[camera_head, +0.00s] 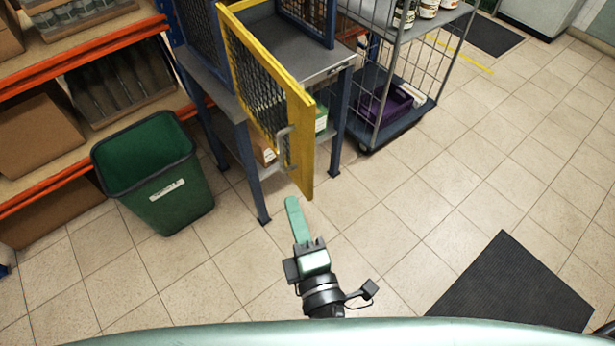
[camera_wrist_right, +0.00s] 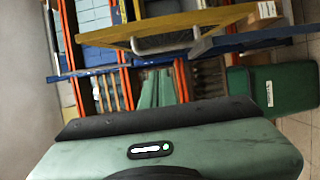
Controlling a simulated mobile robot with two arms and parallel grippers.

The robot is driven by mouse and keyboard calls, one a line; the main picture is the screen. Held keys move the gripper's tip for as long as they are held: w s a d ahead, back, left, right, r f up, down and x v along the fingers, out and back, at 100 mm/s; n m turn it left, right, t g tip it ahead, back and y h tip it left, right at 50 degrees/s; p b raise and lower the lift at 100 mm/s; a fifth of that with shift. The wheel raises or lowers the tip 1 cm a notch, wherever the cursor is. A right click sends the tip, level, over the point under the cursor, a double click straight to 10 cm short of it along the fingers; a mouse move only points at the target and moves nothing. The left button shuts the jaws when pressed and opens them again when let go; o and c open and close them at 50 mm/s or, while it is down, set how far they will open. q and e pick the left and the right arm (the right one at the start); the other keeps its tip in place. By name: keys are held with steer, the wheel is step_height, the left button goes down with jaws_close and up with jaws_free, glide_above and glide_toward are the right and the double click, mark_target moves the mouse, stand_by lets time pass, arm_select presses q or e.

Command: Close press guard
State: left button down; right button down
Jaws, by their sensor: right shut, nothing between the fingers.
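The press guard (camera_head: 303,140) is a yellow-framed mesh door on the press in the head view. It stands swung open, jutting toward me from the left side of the press opening. Its pale bar handle (camera_head: 284,147) is on the guard's near end. In the right wrist view the yellow guard (camera_wrist_right: 205,20) crosses the top, with the grey handle (camera_wrist_right: 165,44) below its edge. My right gripper (camera_head: 307,246) is shut and empty, in front of the guard's near end in the picture, with no visible contact. My left gripper is not in view.
A green bin (camera_head: 165,195) stands left of the press table. Orange shelving (camera_head: 80,52) with boxes fills the left. A wire trolley (camera_head: 412,105) with jars and a purple crate (camera_head: 385,103) stands right of the press. A dark mat (camera_head: 510,285) lies on otherwise open floor at right.

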steer(key=p, duration=0.6)
glide_above(298, 158)
steer(key=s, duration=0.4)
steer(key=shift+s+r, duration=0.1)
steer(key=shift+r, duration=0.05)
